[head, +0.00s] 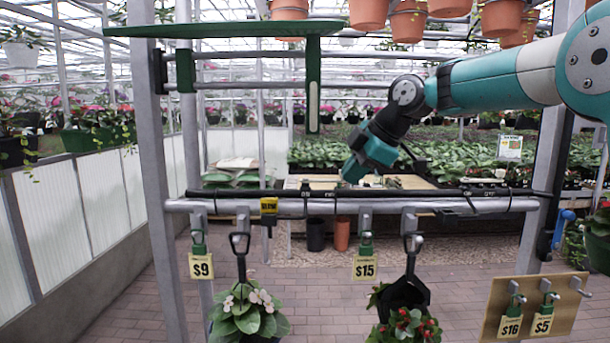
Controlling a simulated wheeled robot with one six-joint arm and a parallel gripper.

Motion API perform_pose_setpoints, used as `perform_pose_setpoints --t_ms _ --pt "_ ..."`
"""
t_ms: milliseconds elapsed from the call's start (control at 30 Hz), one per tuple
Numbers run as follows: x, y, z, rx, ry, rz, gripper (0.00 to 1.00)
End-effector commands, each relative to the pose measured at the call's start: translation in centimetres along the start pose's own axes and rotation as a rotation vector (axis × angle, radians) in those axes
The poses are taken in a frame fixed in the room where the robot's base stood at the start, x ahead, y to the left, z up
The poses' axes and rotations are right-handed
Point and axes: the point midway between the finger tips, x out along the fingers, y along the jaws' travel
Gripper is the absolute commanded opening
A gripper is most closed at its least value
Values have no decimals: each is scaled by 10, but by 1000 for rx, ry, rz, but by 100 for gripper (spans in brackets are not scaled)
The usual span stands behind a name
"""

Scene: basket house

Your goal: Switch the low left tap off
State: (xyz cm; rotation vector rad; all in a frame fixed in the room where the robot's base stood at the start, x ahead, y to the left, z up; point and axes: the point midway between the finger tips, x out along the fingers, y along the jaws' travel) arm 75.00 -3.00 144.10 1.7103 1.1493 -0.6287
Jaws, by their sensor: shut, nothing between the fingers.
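My gripper (352,172) hangs at the end of my teal and black arm, near the middle of the view. It points down and left, is shut, and holds nothing that shows. It appears above the long grey rail, apart from the things hung there. A small yellow piece with dark lettering (268,205) sits on the black hose along the rail, left of my gripper. It may be a tap handle, but I cannot tell whether it is on or off. No other tap shows clearly at the low left.
The grey rail (450,206) carries hooks, a $9 tag (201,266), a $15 tag (365,268) and two hanging plants (248,322). A green shelf (230,29) stands above left. A blue handle (563,226) and a tag board (490,310) are at right.

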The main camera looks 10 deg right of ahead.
Motion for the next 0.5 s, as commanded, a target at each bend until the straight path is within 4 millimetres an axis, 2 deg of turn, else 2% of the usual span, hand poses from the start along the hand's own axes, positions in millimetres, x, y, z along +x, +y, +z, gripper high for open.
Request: perform_pose_setpoints --t_ms 167,500 --pt "-2 1 4 7 -4 4 0" --pt "6 4 -8 7 -4 3 0"
